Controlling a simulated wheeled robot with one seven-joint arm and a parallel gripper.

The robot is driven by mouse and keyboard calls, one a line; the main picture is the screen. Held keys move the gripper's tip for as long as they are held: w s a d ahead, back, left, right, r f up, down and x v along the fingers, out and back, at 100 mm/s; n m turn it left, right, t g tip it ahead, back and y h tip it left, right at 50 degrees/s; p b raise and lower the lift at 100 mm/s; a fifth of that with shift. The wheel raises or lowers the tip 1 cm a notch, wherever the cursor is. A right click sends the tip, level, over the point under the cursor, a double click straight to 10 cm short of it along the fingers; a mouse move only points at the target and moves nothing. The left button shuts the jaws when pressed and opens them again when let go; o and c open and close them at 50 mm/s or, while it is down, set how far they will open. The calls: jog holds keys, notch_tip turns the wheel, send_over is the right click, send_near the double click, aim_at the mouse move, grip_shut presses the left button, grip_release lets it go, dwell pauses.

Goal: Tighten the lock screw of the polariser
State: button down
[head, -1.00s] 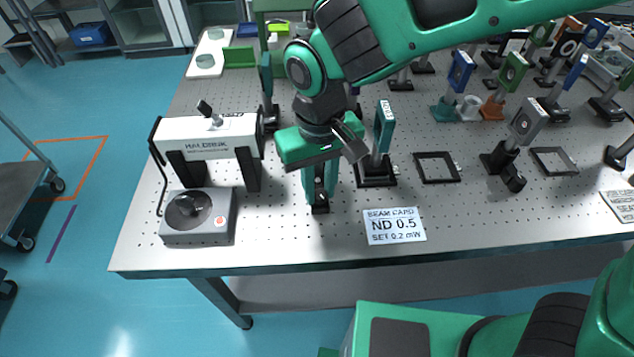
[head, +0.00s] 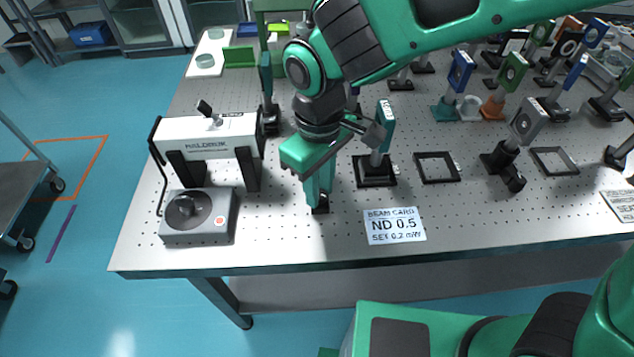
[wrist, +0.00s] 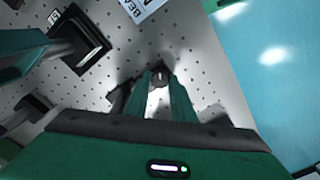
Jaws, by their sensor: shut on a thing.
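My gripper (head: 319,203) points down near the front edge of the optical table, between the laser and the beam card. It also shows in the wrist view (wrist: 160,80), its two green fingers shut on a small black knob (wrist: 158,76), which I take for the lock screw. A small black foot (head: 321,208) shows at the fingertips in the head view. The fingers and hand hide most of what stands there, so I cannot make out the polariser itself.
A white laser (head: 210,135) and a grey control box (head: 198,217) stand left. A teal plate on a post (head: 384,128) stands close to the right of my gripper. The ND 0.5 card (head: 394,226) lies in front. Black square frames (head: 437,168) lie further right.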

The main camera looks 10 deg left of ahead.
jog(key=c, duration=1.5)
grip_release()
notch_tip(320, 180, up, 11)
jog(key=shift+w+f, duration=0.1)
